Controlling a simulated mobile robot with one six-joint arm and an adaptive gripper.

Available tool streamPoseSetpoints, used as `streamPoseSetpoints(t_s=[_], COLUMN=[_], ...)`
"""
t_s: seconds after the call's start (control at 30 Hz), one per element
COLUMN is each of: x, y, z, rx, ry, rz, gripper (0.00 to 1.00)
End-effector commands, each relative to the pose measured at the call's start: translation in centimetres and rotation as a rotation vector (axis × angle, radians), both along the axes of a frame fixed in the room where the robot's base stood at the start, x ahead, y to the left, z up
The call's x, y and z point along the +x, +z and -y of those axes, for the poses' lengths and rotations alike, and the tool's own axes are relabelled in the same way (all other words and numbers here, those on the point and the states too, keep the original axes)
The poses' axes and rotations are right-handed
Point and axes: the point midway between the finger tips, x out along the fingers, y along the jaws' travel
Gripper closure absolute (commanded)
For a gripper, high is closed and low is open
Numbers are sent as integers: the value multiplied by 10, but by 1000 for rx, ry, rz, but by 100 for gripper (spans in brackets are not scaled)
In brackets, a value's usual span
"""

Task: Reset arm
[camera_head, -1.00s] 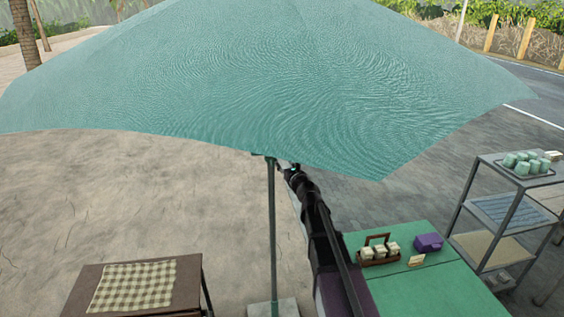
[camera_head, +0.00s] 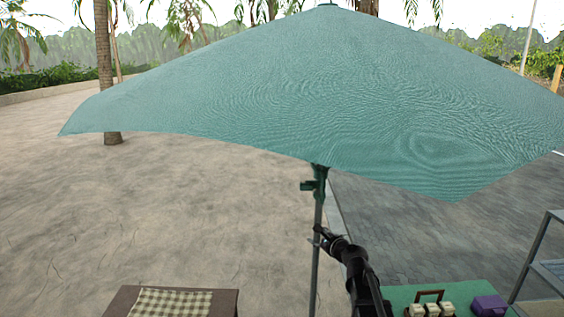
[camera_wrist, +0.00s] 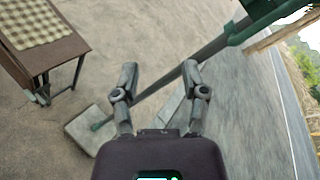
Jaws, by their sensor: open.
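My gripper (camera_wrist: 158,78) is open and empty in the wrist view, its two fingers spread apart. The grey-green pole of the parasol (camera_wrist: 165,82) runs diagonally behind the fingers; I cannot tell how near it is. In the head view my arm reaches up from the bottom right and the gripper (camera_head: 318,236) overlaps the lower part of the parasol pole (camera_head: 314,275). The fingers are too small there to tell apart. The teal parasol canopy (camera_head: 330,90) spreads over the upper part of the head view.
A brown table (camera_head: 223,302) with a checked cloth (camera_head: 170,303) stands at lower left. A green table (camera_head: 400,292) holds a carrier with small jars (camera_head: 431,309) and a purple box (camera_head: 489,306). A grey shelf rack (camera_head: 531,255) is at right. Open sandy ground lies left of the pole.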

Motion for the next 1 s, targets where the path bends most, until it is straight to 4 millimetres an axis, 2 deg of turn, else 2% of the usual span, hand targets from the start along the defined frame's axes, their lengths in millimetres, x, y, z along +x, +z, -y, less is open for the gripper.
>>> streamPoseSetpoints(t_s=[0.03,0.2,0.3,0.47,0.6,0.8,1.0], x=[-15,-56,-82,-127,-168,-226,-266], y=[-28,-91,-130,-190,-239,-295,-321], z=[-8,-26,-29,-26,-14,15,40], rx=[-102,-460,-657,-948,-1171,-1415,-1533], ry=[59,285,428,672,905,1251,1509], rz=[5,16,17,6,-17,-76,-139], gripper=[43,43,43,43,43,43,43])
